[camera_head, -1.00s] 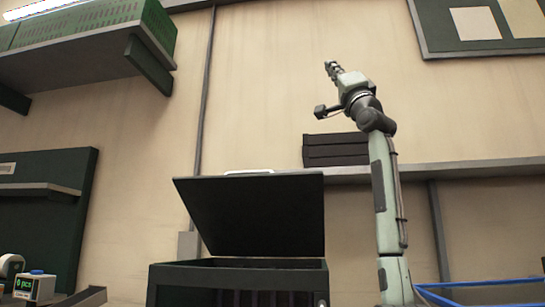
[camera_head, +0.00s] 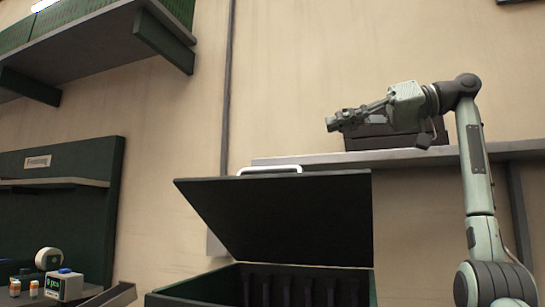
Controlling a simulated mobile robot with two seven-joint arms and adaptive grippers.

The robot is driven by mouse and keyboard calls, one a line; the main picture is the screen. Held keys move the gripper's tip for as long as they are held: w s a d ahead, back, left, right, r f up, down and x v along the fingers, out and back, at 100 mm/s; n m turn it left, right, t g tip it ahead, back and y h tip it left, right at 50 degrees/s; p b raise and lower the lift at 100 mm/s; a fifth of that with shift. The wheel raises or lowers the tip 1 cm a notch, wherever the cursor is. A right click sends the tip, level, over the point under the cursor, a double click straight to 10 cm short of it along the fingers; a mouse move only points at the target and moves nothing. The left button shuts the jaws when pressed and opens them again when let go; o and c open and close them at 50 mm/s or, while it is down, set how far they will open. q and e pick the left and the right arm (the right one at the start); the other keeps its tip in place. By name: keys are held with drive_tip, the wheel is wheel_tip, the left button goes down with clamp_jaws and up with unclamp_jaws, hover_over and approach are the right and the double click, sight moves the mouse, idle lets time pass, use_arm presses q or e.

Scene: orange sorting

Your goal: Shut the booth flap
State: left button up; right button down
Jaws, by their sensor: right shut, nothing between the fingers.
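The booth flap (camera_head: 285,218) is a dark panel with a white handle (camera_head: 270,170) along its top edge. It stands raised and tilted over the dark green booth box (camera_head: 200,284), whose inside shows below it. My right gripper (camera_head: 334,124) is shut and empty. It points left, above and to the right of the flap's top edge, apart from it. My right arm rises at the right side of the picture and bends left. My left gripper is not in view.
A wall shelf (camera_head: 410,155) with dark boxes (camera_head: 430,140) runs behind my right gripper. An upper shelf (camera_head: 90,45) juts out at the top left. A small device (camera_head: 64,285) and a tape roll (camera_head: 48,261) stand at the lower left. The wall above the flap is clear.

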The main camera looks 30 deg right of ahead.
drive_tip(key=shift+g, duration=0.3)
drive_tip(key=w+a+f, duration=0.1)
drive_tip(key=w+a, duration=0.1)
drive_tip(key=a, duration=0.1)
drive_tip(key=w+a+f, duration=0.2)
drive_tip(key=a, duration=0.1)
drive_tip(key=w+a+f, duration=0.2)
drive_tip(key=a, duration=0.1)
drive_tip(key=shift+w+f, duration=0.25)
drive_tip(key=shift+w, duration=0.05)
drive_tip(key=shift+s+f, duration=0.15)
drive_tip(key=shift+f, duration=0.2)
drive_tip(key=shift+s+a+f, duration=0.1)
drive_tip(key=shift+a+f, duration=0.05)
drive_tip(key=shift+f, duration=0.15)
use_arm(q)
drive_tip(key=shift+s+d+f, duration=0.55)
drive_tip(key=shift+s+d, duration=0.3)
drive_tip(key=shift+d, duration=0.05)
